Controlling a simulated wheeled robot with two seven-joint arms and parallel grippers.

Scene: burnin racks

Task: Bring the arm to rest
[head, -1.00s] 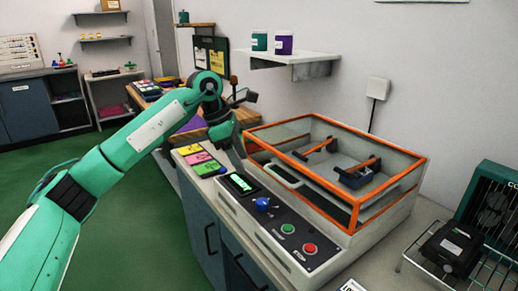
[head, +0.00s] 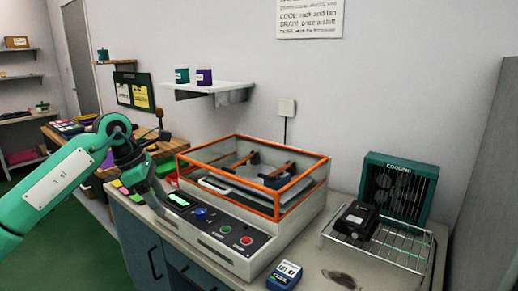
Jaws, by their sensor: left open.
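My left arm (head: 62,180) is green with a white panel and comes in from the left. Its left gripper (head: 158,205) points down, close to the left end of the burn-in machine's control panel (head: 212,222), beside the lit green display (head: 178,199). The gripper is open, and no object shows in it. The fingertips are small and dark, so I cannot tell whether they touch the machine. My right gripper is not in view.
The machine has an orange-framed clear lid (head: 250,152). A wire rack (head: 400,252) holds a black device (head: 356,220), in front of a green cooling fan (head: 398,188). A blue box (head: 284,275) sits at the front counter edge. A wall shelf (head: 215,88) holds two canisters.

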